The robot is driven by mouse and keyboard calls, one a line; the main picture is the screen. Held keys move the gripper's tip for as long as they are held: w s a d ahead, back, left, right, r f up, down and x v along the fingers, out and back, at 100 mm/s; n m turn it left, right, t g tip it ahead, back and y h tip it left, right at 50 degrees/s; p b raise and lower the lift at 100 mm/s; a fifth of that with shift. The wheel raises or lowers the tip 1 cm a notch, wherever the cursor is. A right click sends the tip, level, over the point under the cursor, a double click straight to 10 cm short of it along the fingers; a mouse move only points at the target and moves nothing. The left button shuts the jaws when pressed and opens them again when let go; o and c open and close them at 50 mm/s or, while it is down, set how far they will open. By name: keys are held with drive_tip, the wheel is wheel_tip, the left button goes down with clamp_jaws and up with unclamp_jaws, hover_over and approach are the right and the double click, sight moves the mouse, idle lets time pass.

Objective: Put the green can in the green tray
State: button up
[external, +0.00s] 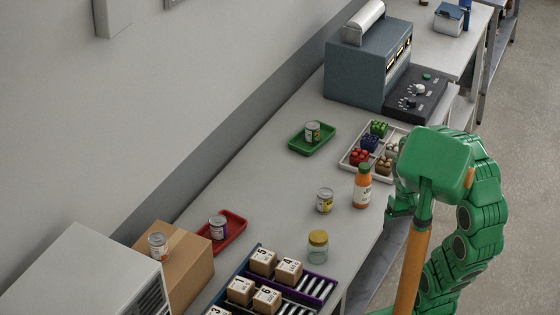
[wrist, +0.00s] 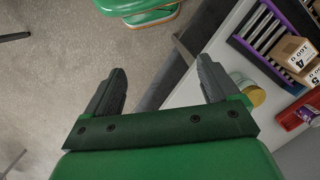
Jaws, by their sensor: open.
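A can with a green label (external: 313,132) stands upright in the green tray (external: 297,146) at the back of the table. Another can with a yellowish label (external: 324,200) stands on the bare table, left of an orange bottle. A can with a dark blue or purple label (external: 218,228) stands in the red tray (external: 236,230). My gripper (external: 399,208) is beside the table's right edge, right of the bottle, apart from every can. In the wrist view my gripper (wrist: 160,66) is open and empty, with floor and the table edge between its fingers.
The orange bottle (external: 362,187) and a yellow-lidded jar (external: 318,247) stand near the right edge. A white crate (external: 350,160) of small coloured items stands behind the bottle. A rack (external: 315,288) holds numbered boxes in front. A can (external: 158,246) stands on a cardboard box (external: 187,268).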

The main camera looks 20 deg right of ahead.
drive_tip(key=s, duration=0.1)
drive_tip(key=s+d, duration=0.2)
drive_tip(key=shift+f+n+h, duration=0.25)
drive_tip(key=shift+n+h, duration=0.05)
drive_tip(key=shift+h, duration=0.1)
